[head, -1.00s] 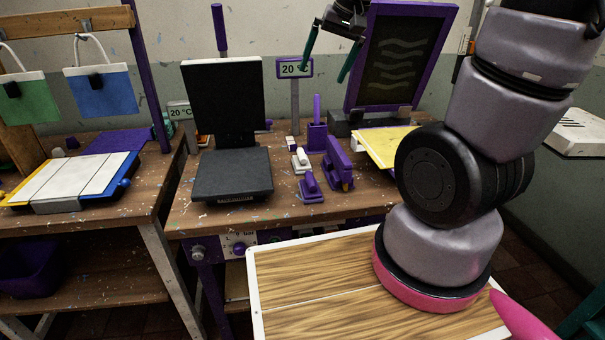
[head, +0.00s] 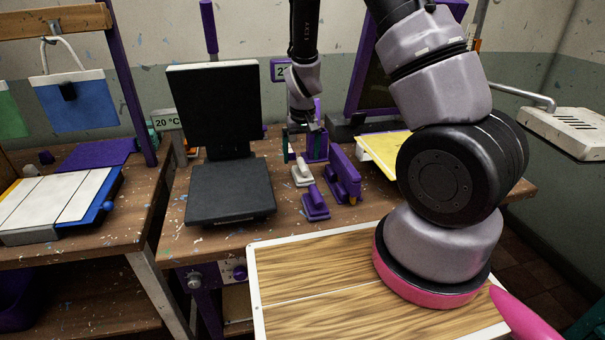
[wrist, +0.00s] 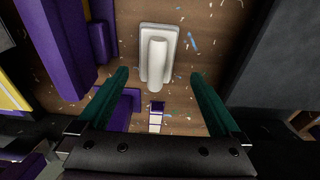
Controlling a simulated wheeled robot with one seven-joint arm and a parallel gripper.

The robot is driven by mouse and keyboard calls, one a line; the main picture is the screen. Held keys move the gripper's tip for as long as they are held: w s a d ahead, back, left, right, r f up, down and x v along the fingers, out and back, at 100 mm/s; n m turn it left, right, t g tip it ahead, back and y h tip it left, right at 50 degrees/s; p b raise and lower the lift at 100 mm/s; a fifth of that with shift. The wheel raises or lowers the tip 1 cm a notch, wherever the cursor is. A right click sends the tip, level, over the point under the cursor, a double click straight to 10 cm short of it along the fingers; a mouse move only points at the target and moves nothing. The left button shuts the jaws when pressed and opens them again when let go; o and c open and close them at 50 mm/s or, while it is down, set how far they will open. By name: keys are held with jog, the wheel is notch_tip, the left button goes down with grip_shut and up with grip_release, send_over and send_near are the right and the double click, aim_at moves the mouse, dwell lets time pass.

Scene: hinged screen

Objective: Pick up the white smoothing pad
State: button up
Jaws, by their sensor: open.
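The white smoothing pad (head: 302,174) lies on the middle bench, a flat white plate with a rounded white handle on top. It also shows in the wrist view (wrist: 157,58), top centre, handle up. My gripper (head: 303,143) is above and behind the pad in the head view. In the wrist view its two green fingers (wrist: 158,95) are wide apart and empty. The pad's handle lies beyond and between the fingertips, apart from them. A purple pad (head: 316,203) of similar shape lies in front of the white one.
A purple upright tool (head: 343,174) stands close to the right of the pad. A black hinged screen (head: 230,190) stands to its left. A purple holder (head: 314,146) is behind it, and a yellow sheet (head: 383,147) lies farther right. Small paint flecks dot the bench.

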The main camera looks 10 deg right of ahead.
aim_at(303, 163)
jog(key=shift+w+d+f, duration=0.15)
jog(key=shift+f, duration=1.45)
jog(key=shift+w+d+f, duration=0.1)
jog(key=shift+w+f, duration=0.05)
jog(key=shift+f, duration=1.4)
jog(key=c, duration=1.3)
notch_tip(303, 163, up, 10)
jog(key=shift+r, duration=0.1)
jog(key=shift+c, duration=0.2)
